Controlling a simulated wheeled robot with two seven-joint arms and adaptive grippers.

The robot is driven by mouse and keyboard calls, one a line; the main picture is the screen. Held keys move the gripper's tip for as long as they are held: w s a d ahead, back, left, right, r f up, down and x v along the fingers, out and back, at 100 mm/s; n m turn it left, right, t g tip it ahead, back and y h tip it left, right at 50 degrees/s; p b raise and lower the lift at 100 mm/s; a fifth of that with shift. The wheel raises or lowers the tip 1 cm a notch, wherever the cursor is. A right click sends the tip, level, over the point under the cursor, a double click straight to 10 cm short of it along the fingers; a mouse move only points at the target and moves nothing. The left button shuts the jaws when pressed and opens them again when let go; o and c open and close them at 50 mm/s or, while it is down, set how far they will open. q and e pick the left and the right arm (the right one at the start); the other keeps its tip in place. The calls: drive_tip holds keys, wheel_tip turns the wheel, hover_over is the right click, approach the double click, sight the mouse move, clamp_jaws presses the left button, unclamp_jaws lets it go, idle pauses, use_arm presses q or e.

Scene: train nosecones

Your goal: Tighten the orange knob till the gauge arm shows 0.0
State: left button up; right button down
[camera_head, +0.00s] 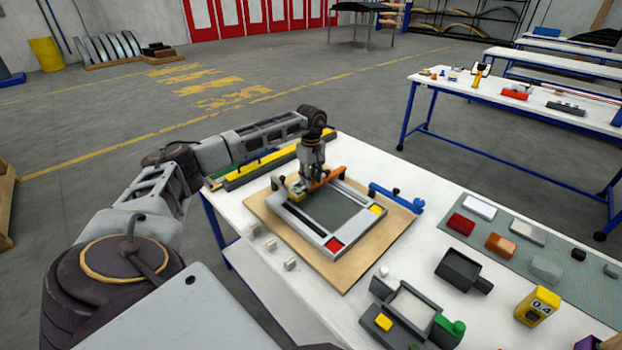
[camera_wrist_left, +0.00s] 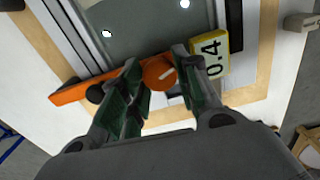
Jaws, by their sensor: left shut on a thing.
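My left gripper (camera_head: 307,184) reaches down to the far left corner of a grey frame (camera_head: 297,222). In the left wrist view its green-lined fingers (camera_wrist_left: 158,72) are shut on the round orange knob (camera_wrist_left: 160,73), one on each side; a pale line marks the knob's face. An orange bar (camera_wrist_left: 78,89) runs left from near the fingers, with a black knob (camera_wrist_left: 95,94) beside it; the bar also shows in the head view (camera_head: 326,179). A yellow block (camera_wrist_left: 208,57) reading 0.4 stands right of the knob. I cannot make out a gauge arm's pointer. My right gripper is out of view.
The frame lies on a wooden board (camera_head: 345,283) on the white table. A blue bar (camera_head: 397,198) lies at its right.

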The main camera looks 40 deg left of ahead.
use_arm(q)
drive_tip(key=m, duration=0.5)
drive_tip(key=shift+m, duration=0.3)
idle(0.4)
drive_tip(key=o, duration=1.1)
drive_tip(key=shift+c, duration=0.2)
wheel_tip(320, 180, up, 12)
drive_tip(key=shift+r, duration=0.1)
idle(0.6)
